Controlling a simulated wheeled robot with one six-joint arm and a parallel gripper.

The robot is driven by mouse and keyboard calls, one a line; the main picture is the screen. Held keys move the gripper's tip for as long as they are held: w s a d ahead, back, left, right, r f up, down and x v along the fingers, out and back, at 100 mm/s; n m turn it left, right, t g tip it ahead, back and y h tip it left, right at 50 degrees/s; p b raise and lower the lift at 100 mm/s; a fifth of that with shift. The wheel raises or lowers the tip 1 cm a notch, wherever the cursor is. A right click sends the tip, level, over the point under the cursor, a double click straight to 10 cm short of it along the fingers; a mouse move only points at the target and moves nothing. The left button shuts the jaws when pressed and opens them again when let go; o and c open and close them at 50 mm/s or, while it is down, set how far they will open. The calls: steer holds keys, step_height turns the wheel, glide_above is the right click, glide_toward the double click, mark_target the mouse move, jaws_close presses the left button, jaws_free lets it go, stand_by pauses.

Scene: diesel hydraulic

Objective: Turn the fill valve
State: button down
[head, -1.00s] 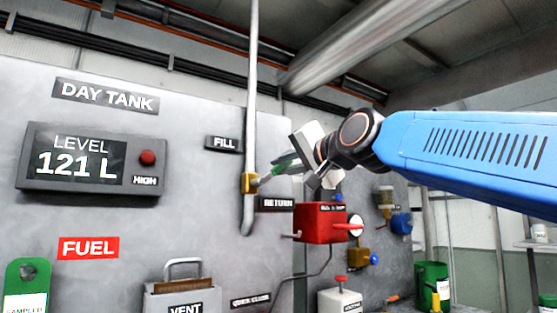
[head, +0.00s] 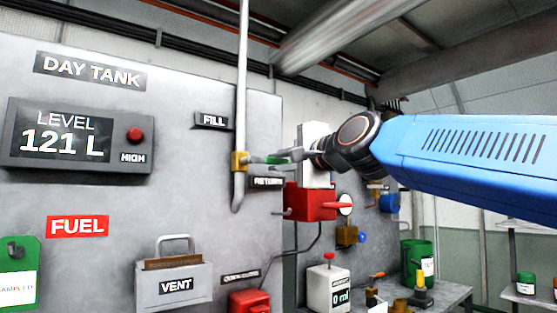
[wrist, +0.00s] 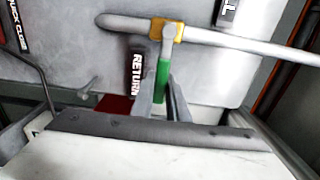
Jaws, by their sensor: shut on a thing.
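The fill valve (head: 239,162) is a brass body on the vertical white pipe, below the FILL label (head: 213,121). Its lever has a green grip (head: 277,160) and points right, close to level, across the pipe. My gripper (head: 293,157) comes from the right and is shut on the green grip. In the wrist view, the grip (wrist: 162,74) lies between my two fingers (wrist: 163,100), which hide its outer end. The brass valve body (wrist: 181,28) shows beyond it on the pipe. The level display (head: 66,133) reads 121 L.
A red box (head: 311,204) with a red lever sits just below my gripper. The RETURN label (head: 266,183) is partly covered. A VENT box (head: 174,287), a white can (head: 329,289) and a green drum (head: 420,262) stand lower down.

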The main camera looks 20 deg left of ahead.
steer(key=shift+f, duration=0.15)
steer(key=c, duration=1.7)
jaws_free()
steer(key=shift+s+d, duration=0.1)
steer(key=shift+d, duration=0.05)
steer(key=v, duration=1.7)
steer(key=shift+d, duration=0.1)
